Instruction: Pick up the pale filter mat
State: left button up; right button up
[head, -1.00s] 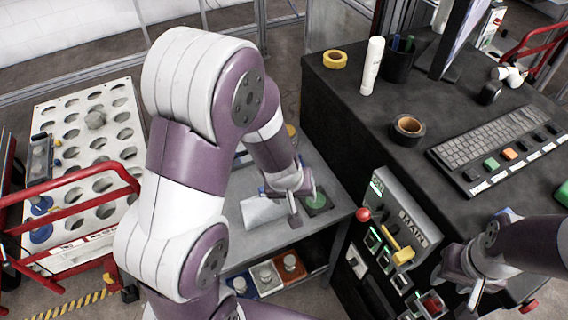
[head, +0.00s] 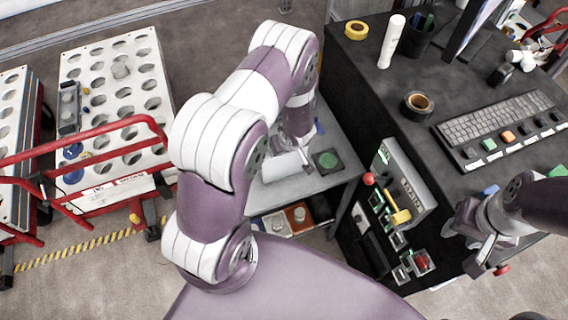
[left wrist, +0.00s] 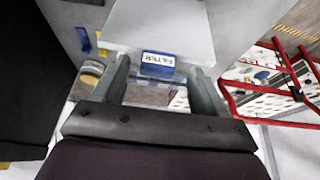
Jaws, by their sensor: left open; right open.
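The pale filter mat (head: 280,166) lies on a small grey table (head: 336,134), partly hidden by my left arm in the head view. In the left wrist view the pale mat (left wrist: 160,24) has a blue-edged tag (left wrist: 158,63) reading FILTER at its near edge. My left gripper (left wrist: 160,70) is open, its fingers on either side of the tag. I cannot tell whether they touch it. In the head view the left gripper (head: 304,160) is at the mat's right end. My right gripper (head: 474,258) is open and empty beside the black console.
A dark square with a green disc (head: 328,161) lies right of the mat. The black console desk (head: 365,95) with a control panel (head: 402,185) stands to the right. A white holed rack (head: 110,75) with red rails is at left. Bins (head: 298,216) sit below the table.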

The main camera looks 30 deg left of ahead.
pick_arm(q)
jog(key=shift+a+f, duration=0.15)
jog(key=shift+f, duration=0.15)
jog(key=shift+w+f, duration=0.15)
jog(key=shift+w, duration=0.25)
jog(key=c, duration=0.5)
jog(key=shift+s, duration=0.15)
grip_shut()
pick_arm(e)
jog(key=shift+w, duration=0.2)
pick_arm(q)
jog(key=shift+r, duration=0.2)
